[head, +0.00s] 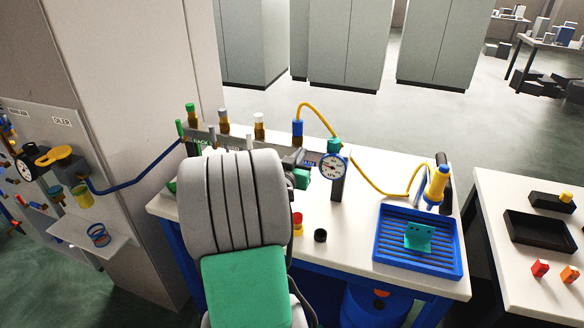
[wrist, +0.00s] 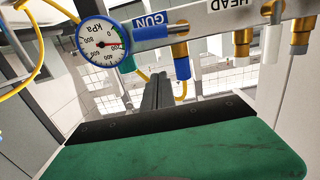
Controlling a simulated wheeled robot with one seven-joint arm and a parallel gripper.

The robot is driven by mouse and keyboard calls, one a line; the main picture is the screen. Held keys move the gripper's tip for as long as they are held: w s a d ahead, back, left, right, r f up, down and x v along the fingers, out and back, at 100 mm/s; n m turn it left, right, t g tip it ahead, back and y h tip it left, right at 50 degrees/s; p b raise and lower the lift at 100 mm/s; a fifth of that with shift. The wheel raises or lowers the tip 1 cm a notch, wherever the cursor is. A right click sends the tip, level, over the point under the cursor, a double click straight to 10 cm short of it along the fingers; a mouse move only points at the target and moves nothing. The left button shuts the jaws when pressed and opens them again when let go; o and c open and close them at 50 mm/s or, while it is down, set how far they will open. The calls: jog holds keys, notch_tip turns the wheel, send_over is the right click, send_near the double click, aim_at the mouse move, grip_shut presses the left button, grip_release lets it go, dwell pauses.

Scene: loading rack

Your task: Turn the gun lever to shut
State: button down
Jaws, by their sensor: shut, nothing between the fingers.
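In the wrist view the blue gun lever (wrist: 152,33) lies lengthwise along the pale rail, beside the GUN label (wrist: 150,20) and crosswise to its brass outlet. A blue fitting (wrist: 182,68) caps that outlet; it also shows in the head view (head: 297,128) with a yellow hose. My gripper (wrist: 158,76) is shut and empty. Its dark fingertips are in the middle of the wrist view, below the lever in the picture and seemingly apart from it. In the head view my arm hides most of the rail, and the lever cannot be made out.
A round pressure gauge (head: 333,167) stands close to the lever. The yellow hose (head: 370,184) runs to a yellow gun (head: 437,184) beside a blue tray (head: 378,246). More outlets (wrist: 241,42) line the rail. A red-and-yellow piece (head: 298,224) and a black cylinder (head: 320,235) stand on the bench.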

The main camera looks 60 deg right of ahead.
jog(key=s+a+b, duration=0.2)
jog(key=a+b, duration=0.2)
jog(key=a, duration=0.6)
notch_tip(320, 180, down, 14)
jog(key=n+b, duration=0.2)
jog(key=b, duration=0.3)
jog(key=shift+w+n+y, duration=0.1)
jog(key=shift+n+y, duration=0.3)
jog(key=w+d+r+n+h+p, duration=0.1)
jog(key=d+n, duration=0.4)
jog(key=n, duration=1.1)
jog(key=w+d+r+n+h+p, duration=0.1)
jog(key=d+n, duration=0.5)
jog(key=n, duration=1)
notch_tip(320, 180, up, 3)
jog(key=shift+f+p, duration=0.1)
jog(key=shift+p, duration=0.35)
